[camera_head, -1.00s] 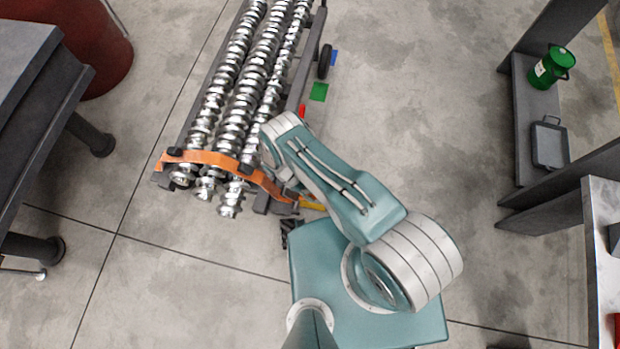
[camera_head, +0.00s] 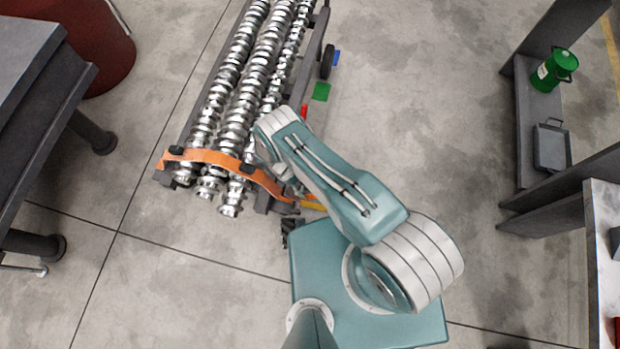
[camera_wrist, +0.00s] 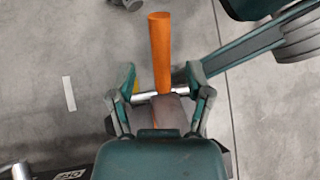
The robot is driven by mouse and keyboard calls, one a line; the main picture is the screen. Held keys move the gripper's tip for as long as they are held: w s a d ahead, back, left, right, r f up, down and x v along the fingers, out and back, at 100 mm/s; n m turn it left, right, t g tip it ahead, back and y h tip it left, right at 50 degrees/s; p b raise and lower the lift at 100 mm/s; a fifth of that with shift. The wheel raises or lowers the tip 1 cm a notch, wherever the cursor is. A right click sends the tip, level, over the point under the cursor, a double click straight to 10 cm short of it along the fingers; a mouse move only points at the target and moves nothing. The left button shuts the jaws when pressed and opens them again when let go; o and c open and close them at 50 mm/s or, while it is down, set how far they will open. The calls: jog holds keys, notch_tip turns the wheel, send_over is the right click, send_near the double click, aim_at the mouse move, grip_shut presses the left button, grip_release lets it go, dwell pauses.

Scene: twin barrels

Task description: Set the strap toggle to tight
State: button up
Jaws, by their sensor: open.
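An orange strap (camera_head: 215,158) lies across the front ends of several shiny metal screw-like shafts (camera_head: 232,130) on a grey rack in the head view. In the wrist view, an orange handle (camera_wrist: 160,48), seemingly the strap toggle's lever, points up the picture from a metal pin and a dark bracket. My gripper (camera_wrist: 161,77) is open, with one finger on each side of the handle's lower end. Clear gaps show between the handle and both fingers in this view. In the head view my arm hides most of the gripper and the toggle.
The rack has a dark wheel (camera_head: 327,62) on its right side. A dark table (camera_head: 45,110) and a red barrel (camera_head: 85,50) stand at left. A shelf at right holds a green can (camera_head: 553,70) and a grey tray (camera_head: 551,147).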

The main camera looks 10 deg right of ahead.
jog(key=v, duration=0.8)
jog(key=shift+a, duration=0.25)
jog(key=shift+w, duration=0.1)
